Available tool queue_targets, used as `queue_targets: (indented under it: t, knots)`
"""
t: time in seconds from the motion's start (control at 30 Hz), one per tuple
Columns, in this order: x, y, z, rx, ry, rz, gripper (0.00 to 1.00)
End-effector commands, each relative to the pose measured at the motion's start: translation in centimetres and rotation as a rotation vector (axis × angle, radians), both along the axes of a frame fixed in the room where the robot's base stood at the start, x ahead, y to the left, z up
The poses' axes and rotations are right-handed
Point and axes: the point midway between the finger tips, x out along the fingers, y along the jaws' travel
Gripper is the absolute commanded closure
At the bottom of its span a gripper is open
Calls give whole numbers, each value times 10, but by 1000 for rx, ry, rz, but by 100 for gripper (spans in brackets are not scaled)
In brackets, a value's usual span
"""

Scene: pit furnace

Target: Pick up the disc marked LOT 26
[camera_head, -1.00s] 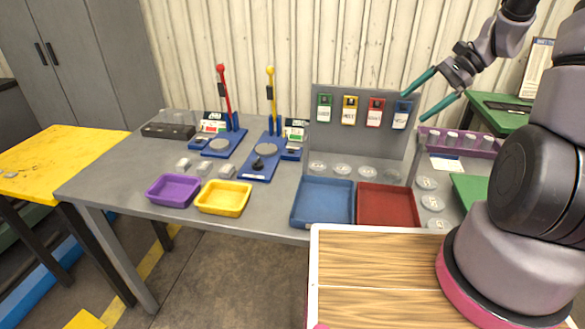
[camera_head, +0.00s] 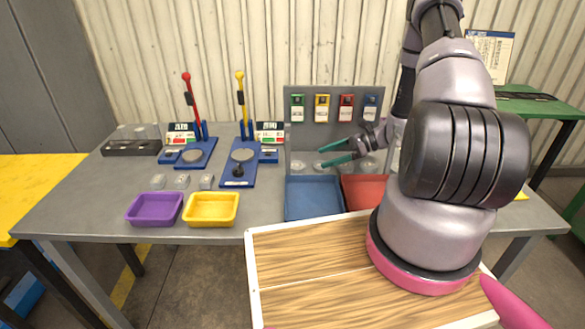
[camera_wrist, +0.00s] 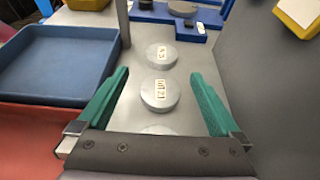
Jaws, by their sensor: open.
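My gripper (camera_head: 320,157) is open and empty. In the head view it is low in front of the grey panel, pointing left along the row of discs. In the wrist view the two teal fingers (camera_wrist: 157,75) are spread wide. A grey disc (camera_wrist: 160,93) with a pale label lies between and below them; its print is too small to read surely. A second labelled disc (camera_wrist: 161,55) lies beyond it, and a third (camera_wrist: 158,131) is mostly hidden by the gripper's body. I cannot tell which disc is LOT 26.
The grey panel (camera_head: 335,103) stands close behind the discs. A blue tray (camera_head: 314,192) and a red tray (camera_head: 363,188) lie in front. Purple (camera_head: 154,210) and yellow (camera_head: 211,210) trays and two lever stands (camera_head: 196,152) are further left on the grey bench.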

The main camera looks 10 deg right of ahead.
Motion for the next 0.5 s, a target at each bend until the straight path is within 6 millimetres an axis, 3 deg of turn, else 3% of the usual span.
queue_targets:
  t: [0.1,0.37,0.5]
  knots:
    - [3,18,-7,-1,2,4,0]
    - [8,37,-15,-1,0,2,0]
    - [14,57,-23,-1,0,5,0]
